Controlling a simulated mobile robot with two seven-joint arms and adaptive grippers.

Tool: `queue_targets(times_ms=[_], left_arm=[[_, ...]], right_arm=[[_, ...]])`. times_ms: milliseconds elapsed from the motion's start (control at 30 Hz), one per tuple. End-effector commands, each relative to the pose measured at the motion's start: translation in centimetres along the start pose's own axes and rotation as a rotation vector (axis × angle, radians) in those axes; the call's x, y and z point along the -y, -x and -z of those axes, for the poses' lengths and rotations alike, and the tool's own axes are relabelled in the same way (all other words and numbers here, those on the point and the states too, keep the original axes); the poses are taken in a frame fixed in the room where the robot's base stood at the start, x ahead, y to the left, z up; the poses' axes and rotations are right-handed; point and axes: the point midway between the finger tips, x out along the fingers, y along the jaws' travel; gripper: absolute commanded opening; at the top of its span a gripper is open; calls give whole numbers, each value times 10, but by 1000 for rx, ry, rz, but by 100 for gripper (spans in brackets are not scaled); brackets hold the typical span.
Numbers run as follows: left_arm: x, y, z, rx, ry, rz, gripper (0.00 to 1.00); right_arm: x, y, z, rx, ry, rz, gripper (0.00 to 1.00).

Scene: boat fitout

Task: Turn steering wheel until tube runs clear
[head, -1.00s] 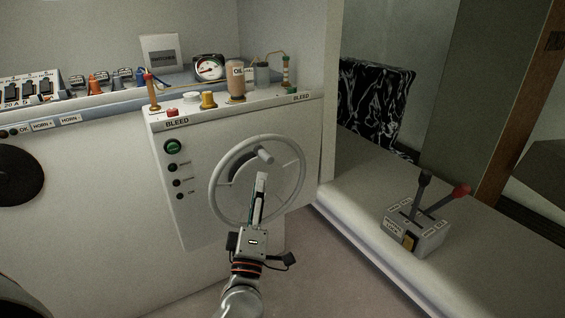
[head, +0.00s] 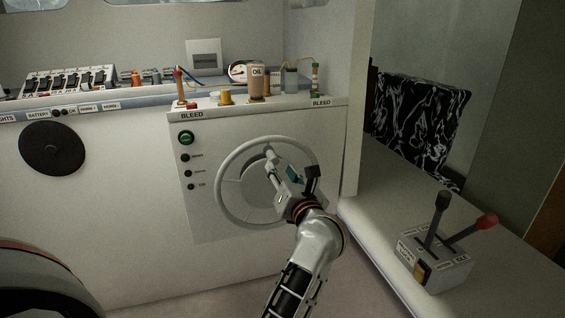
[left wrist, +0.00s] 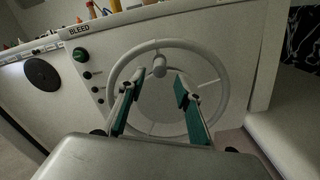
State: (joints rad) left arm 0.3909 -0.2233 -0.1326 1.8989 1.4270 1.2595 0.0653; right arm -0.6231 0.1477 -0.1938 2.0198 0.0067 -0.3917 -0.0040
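The grey steering wheel (head: 219,193) is on the front of the white console, with its spinner knob (left wrist: 159,65) near the top of the rim. My left gripper (head: 277,165) is in front of the wheel, reaching in from the lower right. In the left wrist view its fingers (left wrist: 158,83) are apart, with the knob just beyond and between the tips; I cannot tell whether they touch it. Tubes stand above the BLEED labels, one at the left (head: 180,86) and one at the right (head: 315,79); their contents are too small to read. My right gripper is not in view.
An OIL bottle (head: 257,80), a yellow knob (head: 225,97) and a gauge (head: 238,72) are on the console top. A green button (head: 186,138) is left of the wheel. A lever box (head: 435,262) sits on the ledge at right.

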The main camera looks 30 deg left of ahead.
Motion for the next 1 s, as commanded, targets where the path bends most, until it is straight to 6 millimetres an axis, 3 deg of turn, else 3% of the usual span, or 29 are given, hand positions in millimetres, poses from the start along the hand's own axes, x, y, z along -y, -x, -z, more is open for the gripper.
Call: queue_targets(times_ms=[167, 600, 967, 1000], left_arm=[[0, -14, 0, -5, 8, 1, 34], [1, -72, 0, -4, 6, 2, 34], [1, -78, 0, -5, 7, 2, 34], [1, -78, 0, -5, 6, 2, 26]], right_arm=[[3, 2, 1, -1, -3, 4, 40], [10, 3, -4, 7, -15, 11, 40], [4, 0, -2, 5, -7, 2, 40], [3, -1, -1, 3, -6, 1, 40]])
